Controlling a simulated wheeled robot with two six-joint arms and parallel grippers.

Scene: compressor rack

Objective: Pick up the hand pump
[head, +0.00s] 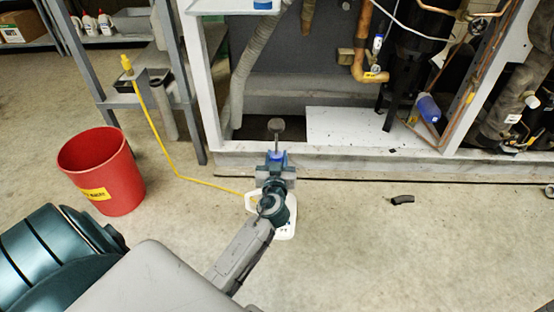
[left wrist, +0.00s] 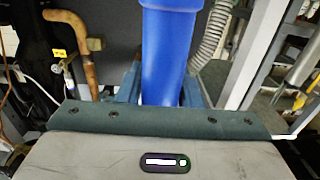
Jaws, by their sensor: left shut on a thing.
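The hand pump has a blue body (head: 277,157) with a grey knob-like handle (head: 276,126) above it. My left gripper (head: 275,170) is shut on the blue body, in front of the rack's lower edge. In the left wrist view the blue body (left wrist: 168,55) stands nearly upright between the fingers. The pump's lower part is hidden behind my gripper and wrist. My right gripper is in neither view.
A red bucket (head: 128,185) stands left. A small dark object (head: 402,199) lies on clear floor at right.

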